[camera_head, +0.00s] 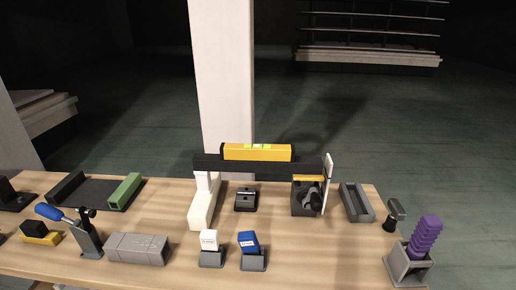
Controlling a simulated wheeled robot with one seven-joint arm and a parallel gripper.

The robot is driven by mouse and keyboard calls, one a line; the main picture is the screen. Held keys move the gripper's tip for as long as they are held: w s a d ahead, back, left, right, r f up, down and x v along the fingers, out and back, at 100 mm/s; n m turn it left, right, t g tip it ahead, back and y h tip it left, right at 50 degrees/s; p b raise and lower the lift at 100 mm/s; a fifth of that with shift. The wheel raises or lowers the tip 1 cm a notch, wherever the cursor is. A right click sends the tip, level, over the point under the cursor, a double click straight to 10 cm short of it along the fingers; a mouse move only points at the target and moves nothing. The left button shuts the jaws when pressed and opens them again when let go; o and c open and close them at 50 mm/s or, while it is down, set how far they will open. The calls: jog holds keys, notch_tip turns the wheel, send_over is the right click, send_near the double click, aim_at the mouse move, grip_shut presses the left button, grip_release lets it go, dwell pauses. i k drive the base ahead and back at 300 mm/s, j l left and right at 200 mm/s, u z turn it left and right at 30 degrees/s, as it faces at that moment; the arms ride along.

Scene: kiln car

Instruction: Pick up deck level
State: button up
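The deck level looks to be the yellow bar (257,152) with a greenish vial window at its middle and dark ends. It lies flat and lengthwise on top of a long black beam (210,164), above the middle of the wooden table. A white block-like support (204,203) stands under the beam's left end, and a thin white upright plate (328,182) stands at its right end. I cannot see my gripper in the head view. Nothing is seen touching the level except the beam under it.
The wooden table (165,215) is crowded. A dark tray (95,191), a blue-handled tool (50,212), a grey block (138,248), small holders with white (209,240) and blue (249,242) pieces, a grey tray (357,203) and a purple ribbed object (425,235) surround the beam. A pale post (225,80) rises behind.

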aim_at(268, 153)
jog(key=i+j+z, duration=0.25)
jog(key=j, duration=0.2)
jog(key=j+z, duration=0.2)
jog(key=j, duration=0.25)
jog(key=i+j+z, duration=0.25)
jog(key=j, duration=0.2)
jog(key=k, duration=0.1)
